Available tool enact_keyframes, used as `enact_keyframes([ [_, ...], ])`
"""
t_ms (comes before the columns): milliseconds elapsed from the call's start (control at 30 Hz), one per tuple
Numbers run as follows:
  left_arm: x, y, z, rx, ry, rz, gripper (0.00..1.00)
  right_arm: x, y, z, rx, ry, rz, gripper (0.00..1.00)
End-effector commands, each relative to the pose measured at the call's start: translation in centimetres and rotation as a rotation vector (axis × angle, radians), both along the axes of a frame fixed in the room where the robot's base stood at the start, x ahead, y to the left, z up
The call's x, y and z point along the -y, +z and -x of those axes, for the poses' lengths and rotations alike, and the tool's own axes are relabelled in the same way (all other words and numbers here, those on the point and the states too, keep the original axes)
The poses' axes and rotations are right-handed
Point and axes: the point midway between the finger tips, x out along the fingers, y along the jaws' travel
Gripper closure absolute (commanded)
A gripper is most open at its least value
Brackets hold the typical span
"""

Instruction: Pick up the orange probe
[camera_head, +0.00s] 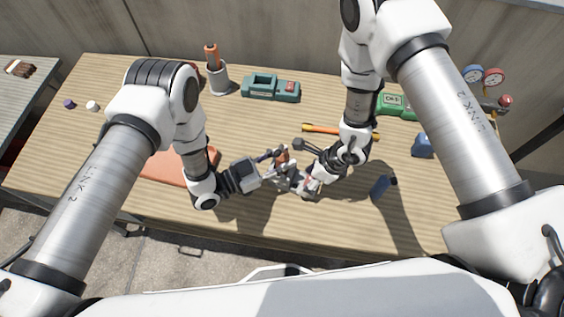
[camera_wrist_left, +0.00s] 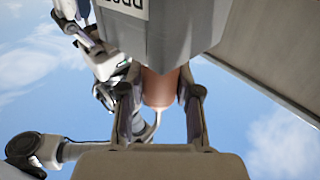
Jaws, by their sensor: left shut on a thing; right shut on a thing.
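An orange rod, which looks like the orange probe (camera_head: 211,56), stands upright in a grey cup (camera_head: 218,80) at the back left of the table, away from both grippers. My left gripper (camera_head: 279,168) is over the front middle of the table, shut on a copper-coloured piece (camera_head: 282,155). In the left wrist view this piece (camera_wrist_left: 158,88) is a smooth cylinder between the two fingers, below a grey lettered block (camera_wrist_left: 165,35). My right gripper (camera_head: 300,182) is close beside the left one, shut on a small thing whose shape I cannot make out.
A teal case (camera_head: 271,88) is right of the cup. A yellow-orange tool (camera_head: 339,130) lies mid-table. An orange mat (camera_head: 165,168) is at left.

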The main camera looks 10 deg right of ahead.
Motion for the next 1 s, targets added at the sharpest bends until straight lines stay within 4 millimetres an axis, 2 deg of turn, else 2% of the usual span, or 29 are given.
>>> enact_keyframes([
  [267, 0.0, 0.4, 0.0, 0.0, 0.0, 0.0, 1.0, 0.0, -0.1, 0.0, -0.001, -0.001, 0.001, 0.8],
  [467, 0.0, 3.2, 0.0, 0.002, -0.002, -0.002, 1.0, 0.0, -0.1, 0.0, -0.001, -0.001, 0.001, 0.8],
  [667, 0.0, 7.0, 0.0, 0.002, -0.002, -0.001, 1.0, 0.0, -0.1, 0.0, 0.0, -0.001, 0.001, 0.8],
  [867, -3.9, 7.0, 1.1, -0.004, 0.007, 0.0, 1.0, 0.0, -0.1, 0.0, -0.001, -0.001, 0.001, 0.8],
  [1000, -7.6, 6.9, 2.3, -0.005, 0.01, 0.001, 1.0, 0.0, -0.1, 0.0, -0.001, -0.001, 0.001, 0.8],
])
